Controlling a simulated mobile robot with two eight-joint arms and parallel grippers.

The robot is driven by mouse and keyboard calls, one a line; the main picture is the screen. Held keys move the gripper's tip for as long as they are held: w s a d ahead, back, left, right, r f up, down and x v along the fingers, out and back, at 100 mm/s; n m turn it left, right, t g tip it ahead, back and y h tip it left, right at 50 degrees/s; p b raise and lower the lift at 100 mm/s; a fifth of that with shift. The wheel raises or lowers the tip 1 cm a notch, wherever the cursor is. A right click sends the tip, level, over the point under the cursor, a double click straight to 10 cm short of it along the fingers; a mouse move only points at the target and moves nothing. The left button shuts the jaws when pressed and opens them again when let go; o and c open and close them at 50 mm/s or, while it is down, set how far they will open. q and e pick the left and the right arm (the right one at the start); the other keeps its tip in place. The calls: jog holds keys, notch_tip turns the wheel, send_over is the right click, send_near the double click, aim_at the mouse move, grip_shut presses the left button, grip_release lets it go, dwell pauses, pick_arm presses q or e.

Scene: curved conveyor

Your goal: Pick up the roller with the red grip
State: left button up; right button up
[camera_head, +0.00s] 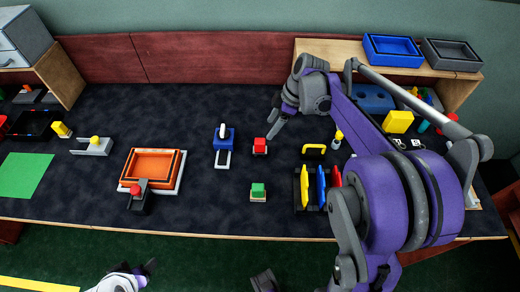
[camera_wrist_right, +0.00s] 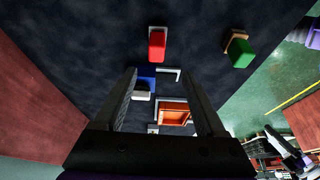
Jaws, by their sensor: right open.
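A red upright block-like grip (camera_head: 260,146) stands on a small pale base near the middle of the dark tabletop. It also shows in the right wrist view (camera_wrist_right: 157,46), just beyond the fingertips and in line with the gap; I cannot make out a roller under it. My right gripper (camera_head: 276,128) is open and empty, beside and slightly right of the red grip; in its wrist view its fingers (camera_wrist_right: 158,74) stand wide apart. My left gripper (camera_head: 148,268) shows only partly at the bottom edge, off the table, its jaw state unclear.
A green block (camera_head: 258,190) on a wooden base stands in front. A blue item (camera_head: 223,138) with a white handle is to the left, then an orange tray (camera_head: 152,164). A rack with coloured plates (camera_head: 321,188) is at the right. Bare tabletop lies behind the red grip.

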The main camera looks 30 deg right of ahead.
aim_at(261, 141)
jog(key=x, duration=1.1)
jog(key=shift+w+d+b, duration=0.25)
jog(key=shift+d+b, duration=0.05)
jog(key=shift+b, duration=0.05)
grip_shut()
